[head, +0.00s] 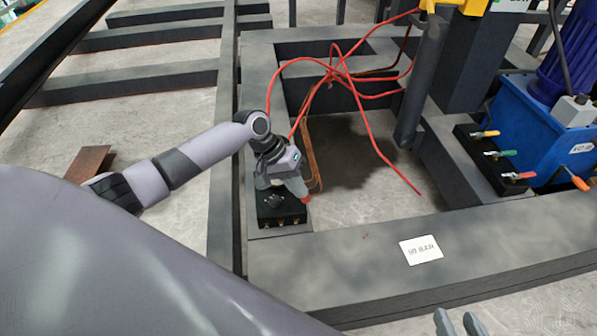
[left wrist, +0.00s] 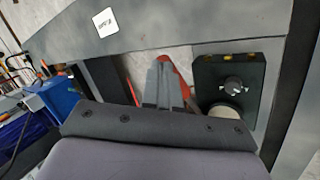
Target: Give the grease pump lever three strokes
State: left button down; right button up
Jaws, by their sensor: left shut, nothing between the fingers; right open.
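The grease pump (head: 268,218) is a small black box with a round knob on top, standing on the grey frame. In the left wrist view the pump (left wrist: 242,68) is right of my fingers, with a pale cylinder partly hidden by my wrist. A red lever (head: 306,198) shows at the fingertips of my left gripper (head: 300,190). In the left wrist view the lever (left wrist: 181,80) lies beside and partly behind my left gripper (left wrist: 163,72), which is shut and empty. I cannot tell whether they touch. My right gripper (head: 458,325) is open and empty at the bottom edge.
Red hoses (head: 335,75) hang over the frame behind the pump. A white label (head: 421,249) lies on the front beam (head: 520,240). A blue unit (head: 530,120) and colored valve handles (head: 500,153) are at the right. A brown steel piece (head: 90,160) lies at the left.

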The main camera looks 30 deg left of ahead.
pick_arm(q)
jog(key=shift+s+d+f, duration=0.2)
jog(key=shift+s+f, duration=0.1)
jog(key=shift+f, duration=0.25)
jog(key=shift+s+d+f+p, duration=0.25)
jog(key=shift+f+p, duration=0.1)
jog(key=shift+f, duration=0.25)
jog(key=shift+s+f, duration=0.1)
jog(key=shift+s+d+f, duration=0.2)
jog(key=shift+f, duration=0.3)
